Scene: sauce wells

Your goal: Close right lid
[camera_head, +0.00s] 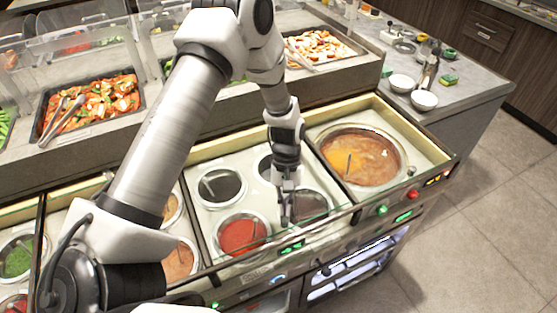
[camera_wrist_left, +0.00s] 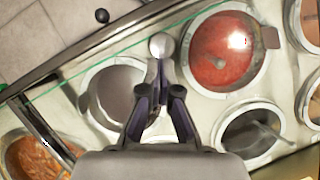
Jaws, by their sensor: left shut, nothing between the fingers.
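My left gripper (camera_head: 286,205) reaches down over the front right of the middle group of sauce wells. Its fingers are shut and empty. In the left wrist view the shut left fingertips (camera_wrist_left: 158,85) are close to a round silver knob (camera_wrist_left: 160,45); I cannot tell whether they touch it. A thin green edge (camera_wrist_left: 105,57), like that of a clear lid, runs past the knob along the front of the wells. In the head view the large soup well (camera_head: 358,150) is to the right of the gripper. I cannot tell how any clear lid over it stands.
A red sauce well (camera_head: 241,236) and a dark well (camera_head: 221,186) are left of the gripper. Trays of food (camera_head: 95,105) stand behind. White bowls (camera_head: 424,100) are on the back right counter. The floor at the right is clear.

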